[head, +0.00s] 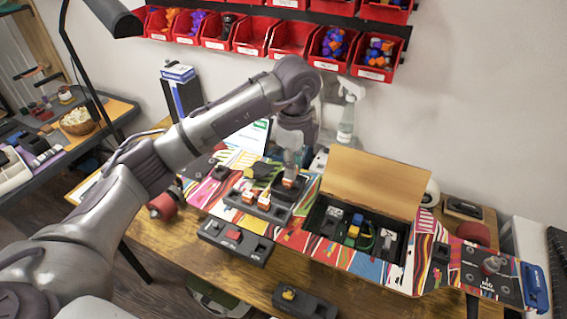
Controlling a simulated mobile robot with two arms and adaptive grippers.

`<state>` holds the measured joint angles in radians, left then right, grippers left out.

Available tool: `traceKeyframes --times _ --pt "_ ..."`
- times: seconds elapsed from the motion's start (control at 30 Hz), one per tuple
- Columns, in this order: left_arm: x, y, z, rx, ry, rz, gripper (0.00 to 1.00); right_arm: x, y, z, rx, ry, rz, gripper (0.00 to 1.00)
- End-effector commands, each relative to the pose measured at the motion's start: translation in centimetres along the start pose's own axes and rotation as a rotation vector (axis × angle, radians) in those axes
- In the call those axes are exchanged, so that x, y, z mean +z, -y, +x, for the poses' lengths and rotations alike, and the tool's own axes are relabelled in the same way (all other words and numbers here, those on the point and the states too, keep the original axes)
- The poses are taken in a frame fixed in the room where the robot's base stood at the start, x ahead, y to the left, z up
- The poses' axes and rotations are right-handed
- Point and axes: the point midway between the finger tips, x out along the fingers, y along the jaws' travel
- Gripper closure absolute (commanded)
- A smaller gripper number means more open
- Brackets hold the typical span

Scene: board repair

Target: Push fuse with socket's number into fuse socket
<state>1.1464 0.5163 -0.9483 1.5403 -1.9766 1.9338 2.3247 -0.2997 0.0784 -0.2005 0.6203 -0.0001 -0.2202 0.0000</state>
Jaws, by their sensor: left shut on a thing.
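My left gripper (288,174) points down over the colourful patterned board (305,215). It is shut on a small orange-and-white fuse (288,183). The dark fuse socket block (233,206) lies on the board just below and left of it. Two more orange-and-white fuses, one on the left (248,197) and one on the right (264,203), stand in this block. The held fuse is at the block's right end; I cannot tell whether it touches a socket. Numbers are too small to read. My right gripper is not in view.
An open compartment with a raised wooden lid (372,182) holds coloured parts right of the gripper. A dark module with a red button (234,236) and another with a yellow part (289,294) sit in front. A spray bottle (347,115) stands behind, below red bins (292,38).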

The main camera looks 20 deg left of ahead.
Motion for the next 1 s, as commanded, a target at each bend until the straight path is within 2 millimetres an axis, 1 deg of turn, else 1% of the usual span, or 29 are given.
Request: traceKeyframes --times 0.1,1.0 --pt "-1.0 0.3 0.0 0.000 0.000 0.001 1.00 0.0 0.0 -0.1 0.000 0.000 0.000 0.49" --pt "-7.7 2.9 0.0 0.000 0.000 0.001 1.00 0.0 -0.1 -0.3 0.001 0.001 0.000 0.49"
